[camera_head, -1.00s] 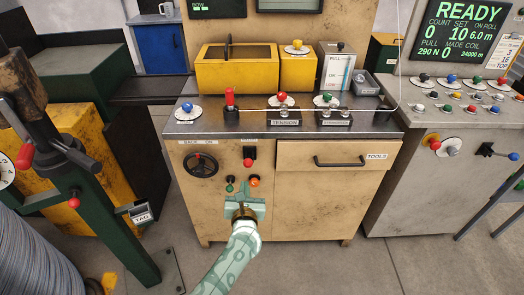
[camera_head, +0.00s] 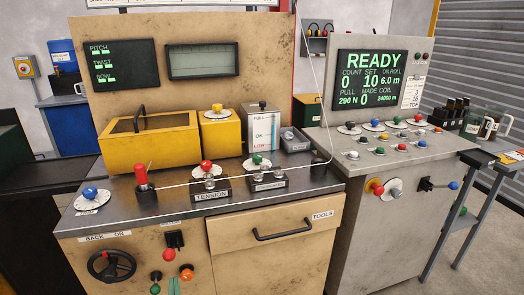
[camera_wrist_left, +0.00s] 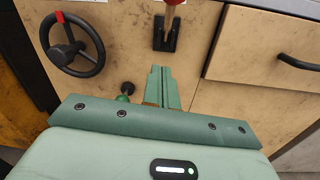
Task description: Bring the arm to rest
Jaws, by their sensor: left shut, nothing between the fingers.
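My left gripper (camera_head: 174,286) shows only by its green fingertips at the bottom edge of the head view, in front of the tan machine front. In the left wrist view my left gripper (camera_wrist_left: 162,86) is shut and empty, its fingers pointing at the panel. The fingers partly hide the orange button in the wrist view. I cannot tell whether they touch the panel. The rest of the left arm is out of the head view. My right gripper is not in view.
A black handwheel (camera_head: 111,266) is left of the gripper and a red-tipped lever switch (camera_wrist_left: 166,32) is just above it. The drawer handle (camera_head: 282,233) sticks out to the right. A grey control cabinet (camera_head: 370,215) with a READY screen (camera_head: 376,80) stands at right.

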